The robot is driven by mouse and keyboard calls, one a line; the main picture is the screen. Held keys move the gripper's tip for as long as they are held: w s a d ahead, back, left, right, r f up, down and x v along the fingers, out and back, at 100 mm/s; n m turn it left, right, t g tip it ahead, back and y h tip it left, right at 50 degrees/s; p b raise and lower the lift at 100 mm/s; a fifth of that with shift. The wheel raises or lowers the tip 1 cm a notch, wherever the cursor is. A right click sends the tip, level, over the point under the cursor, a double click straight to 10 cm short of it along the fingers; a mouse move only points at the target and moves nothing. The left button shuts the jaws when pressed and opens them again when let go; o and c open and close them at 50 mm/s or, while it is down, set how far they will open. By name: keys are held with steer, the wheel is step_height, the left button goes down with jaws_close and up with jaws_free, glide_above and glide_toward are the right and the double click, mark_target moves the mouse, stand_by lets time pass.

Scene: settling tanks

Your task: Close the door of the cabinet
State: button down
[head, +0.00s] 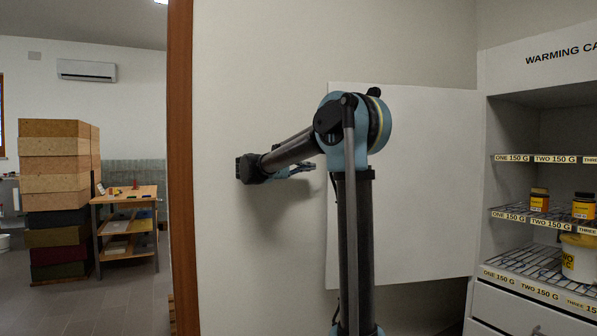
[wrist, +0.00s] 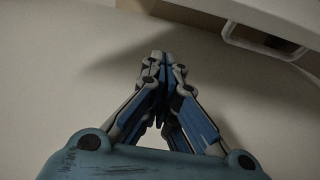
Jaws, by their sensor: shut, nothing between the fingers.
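The warming cabinet (head: 537,52) stands at the right with its shelves exposed. Its door (head: 425,190) is a plain white panel, swung wide open to the left of the cabinet, partly hidden behind my arm. In the wrist view, a pale panel edge (wrist: 200,12) with a white bar handle (wrist: 265,40) shows at the upper right; it appears to be the door's. My gripper (head: 312,167) is just left of the door's free edge, pointing right. In the wrist view my gripper (wrist: 163,60) is shut and empty, its fingers apart from the handle.
Jars (head: 583,206) and a white tub (head: 579,258) stand on the cabinet's wire shelves, with a drawer (head: 515,312) below. A pale wall (head: 255,80) is behind my arm. A brown door frame (head: 180,170) is left, with stacked boxes (head: 55,170) and a small wooden shelf table (head: 127,197) beyond.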

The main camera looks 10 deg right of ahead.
steer(key=shift+s+d, duration=0.7)
steer(key=shift+d, duration=0.25)
steer(key=shift+s+d, duration=0.7)
steer(key=shift+d, duration=0.25)
steer(key=shift+s, duration=0.1)
